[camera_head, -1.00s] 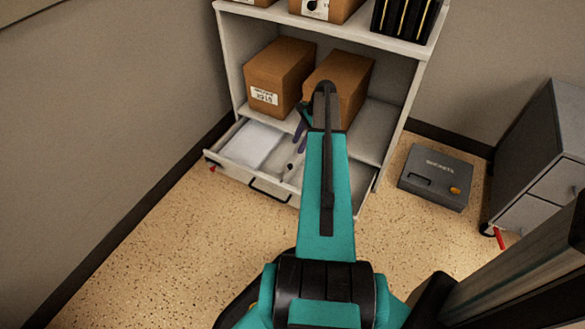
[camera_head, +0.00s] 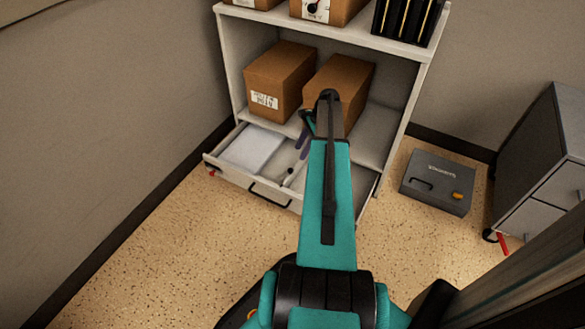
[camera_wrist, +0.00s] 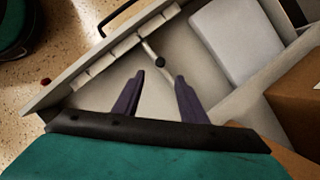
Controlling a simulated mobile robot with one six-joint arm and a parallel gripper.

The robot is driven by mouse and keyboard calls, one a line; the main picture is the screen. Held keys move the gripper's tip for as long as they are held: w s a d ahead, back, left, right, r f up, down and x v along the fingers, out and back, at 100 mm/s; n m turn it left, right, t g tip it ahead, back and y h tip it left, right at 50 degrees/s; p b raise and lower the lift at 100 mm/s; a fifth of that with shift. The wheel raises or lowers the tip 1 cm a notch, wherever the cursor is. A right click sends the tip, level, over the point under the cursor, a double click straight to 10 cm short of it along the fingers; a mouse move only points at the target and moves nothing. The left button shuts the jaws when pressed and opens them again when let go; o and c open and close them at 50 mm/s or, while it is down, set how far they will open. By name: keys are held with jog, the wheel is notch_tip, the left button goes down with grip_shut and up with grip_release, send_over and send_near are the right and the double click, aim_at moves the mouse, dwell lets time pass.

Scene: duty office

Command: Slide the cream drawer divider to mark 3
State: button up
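The open drawer (camera_head: 225,177) slides out of the bottom of the white shelf unit. In the wrist view, the cream drawer divider (camera_wrist: 149,48) is a thin bar with a dark round knob (camera_wrist: 160,62), inside the drawer (camera_wrist: 215,85). The knob also shows in the head view (camera_head: 290,170). My gripper (camera_wrist: 159,76) is open, its two purple fingers apart, with the knob just beyond the gap between the tips. I cannot tell any contact. In the head view, my gripper (camera_head: 301,154) is over the drawer, partly hidden by my arm. No mark numbers are readable.
A white block or paper stack (camera_head: 252,148) lies in the drawer's left part. Brown boxes (camera_head: 280,78) (camera_wrist: 298,100) stand on the shelf behind. A notched pale strip (camera_wrist: 105,62) runs along the drawer front. A grey case (camera_head: 437,182) sits on the floor at right.

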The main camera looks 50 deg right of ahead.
aim_at(291, 170)
jog(key=b+x, duration=0.3)
jog(key=x, duration=0.7)
jog(key=shift+w+a+f, duration=0.1)
jog(key=shift+a+f, duration=0.05)
jog(key=shift+f, duration=0.15)
grip_shut()
